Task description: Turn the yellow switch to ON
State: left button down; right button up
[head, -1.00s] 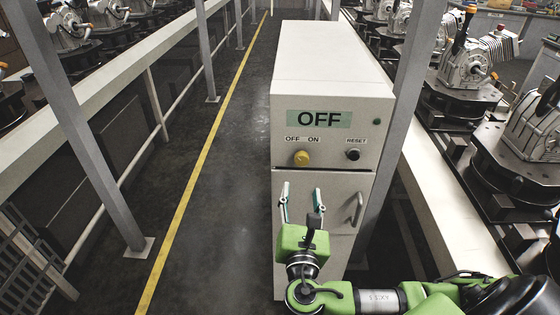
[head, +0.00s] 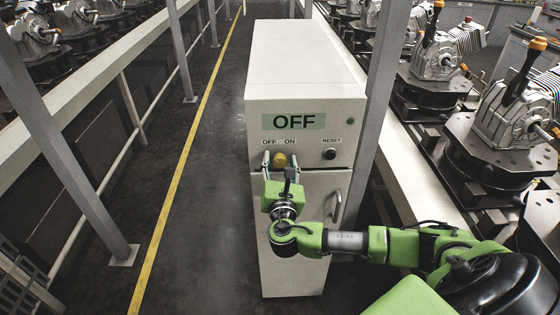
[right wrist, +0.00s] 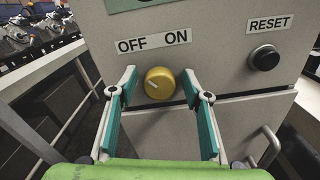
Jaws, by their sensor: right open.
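The yellow switch (head: 280,159) is a round knob on the front panel of the beige cabinet (head: 302,80), under the labels OFF and ON. It also shows in the right wrist view (right wrist: 159,83), where its mark points up and left, toward OFF. The display (head: 293,121) on the panel reads OFF. My right gripper (head: 281,160) is open, its fingers on either side of the switch. In the right wrist view gaps show between the knob and both teal fingers (right wrist: 157,92). My left gripper is not in view.
A black RESET button (head: 329,154) sits right of the switch. A door handle (head: 336,205) is below it. A grey post (head: 378,90) and a conveyor with machine parts stand on the right. The floor left of the cabinet is clear up to the yellow line (head: 184,165).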

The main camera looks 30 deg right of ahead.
jog(key=c, duration=1.1)
jog(key=shift+f, duration=0.1)
jog(key=m+b, duration=0.2)
jog(key=m, duration=0.1)
jog(key=shift+s+f+m, duration=0.1)
jog(key=shift+f+m, duration=0.05)
jog(key=shift+m, duration=0.25)
jog(key=m+b, duration=0.3)
jog(key=m, duration=0.1)
jog(key=shift+d+f+m, duration=0.1)
jog(key=shift+m, duration=0.2)
jog(key=m+b, duration=0.3)
jog(key=m, duration=0.1)
jog(key=shift+f, duration=0.1)
jog(key=shift+m+b, duration=0.8)
jog(key=shift+m, duration=0.9)
